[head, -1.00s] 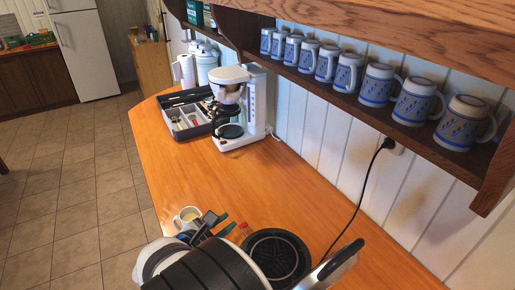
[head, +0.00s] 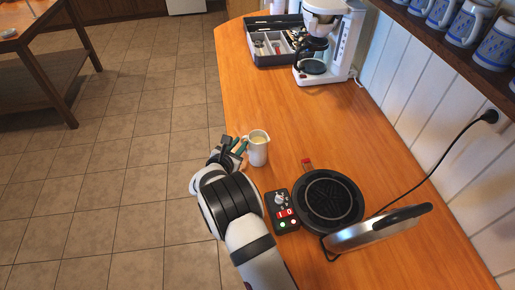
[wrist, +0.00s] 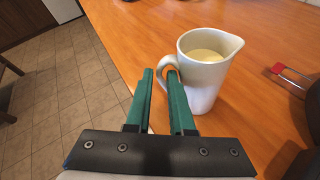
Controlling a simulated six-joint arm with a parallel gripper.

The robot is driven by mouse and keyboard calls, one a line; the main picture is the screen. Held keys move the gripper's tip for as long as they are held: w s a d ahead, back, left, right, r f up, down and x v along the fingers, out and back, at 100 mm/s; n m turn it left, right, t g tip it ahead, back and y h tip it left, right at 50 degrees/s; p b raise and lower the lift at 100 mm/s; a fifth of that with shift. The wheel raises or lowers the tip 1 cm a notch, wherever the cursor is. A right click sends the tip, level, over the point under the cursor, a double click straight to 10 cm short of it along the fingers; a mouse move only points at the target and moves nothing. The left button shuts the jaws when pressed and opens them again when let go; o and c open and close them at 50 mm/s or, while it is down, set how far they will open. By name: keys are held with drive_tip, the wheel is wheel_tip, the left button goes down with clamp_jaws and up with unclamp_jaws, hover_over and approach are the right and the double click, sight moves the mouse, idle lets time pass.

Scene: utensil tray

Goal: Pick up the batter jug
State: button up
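The batter jug (head: 258,151) is white, with a spout and pale yellow batter inside. It stands upright near the counter's left edge. In the wrist view the jug (wrist: 208,75) is ahead and to the right, its handle facing my fingers. My gripper (head: 241,146) is just left of the jug in the head view. In the wrist view my gripper (wrist: 160,72) has its two green fingers a small gap apart. The handle's upper part is at the fingertips, and the right finger hides some of it. I cannot tell whether they touch. Nothing is held.
A round black waffle iron (head: 331,201) with its lid raised stands right of my arm, beside a control box (head: 282,212). A red-handled item (head: 307,164) lies behind it. A coffee maker (head: 325,45) and utensil tray (head: 275,52) stand farther back. The mid-counter is clear.

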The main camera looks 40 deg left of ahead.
drive_tip(key=shift+w+f, duration=0.15)
drive_tip(key=shift+w, duration=0.2)
clamp_jaws()
idle(1.2)
